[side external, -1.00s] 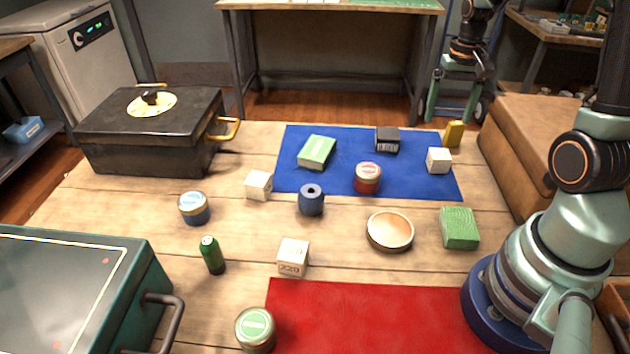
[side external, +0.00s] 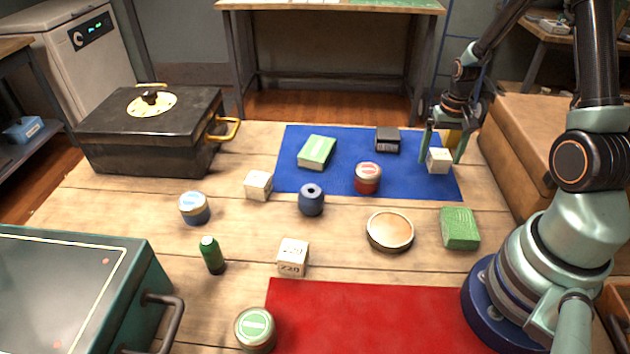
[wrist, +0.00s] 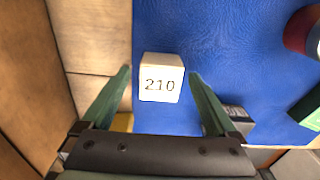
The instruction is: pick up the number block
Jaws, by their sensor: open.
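A white number block (side external: 439,161) sits on the right part of the blue mat (side external: 300,180). In the wrist view the block (wrist: 161,78) reads 210 and lies between my fingertips, with a gap on both sides. My gripper (side external: 441,155) is open, with one finger to each side of this block in the side view; it also shows in the wrist view (wrist: 160,78). Another white block (side external: 292,258), reading 220, stands on the bare table near the front. A third white block (side external: 258,185) stands at the mat's left edge, its number unclear.
A yellow object (side external: 454,138) is partly hidden behind my gripper. A dark box (side external: 387,140), a red jar (side external: 368,178) and a green box (side external: 317,152) stand on the blue mat. A brown box (side external: 535,150) borders the right.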

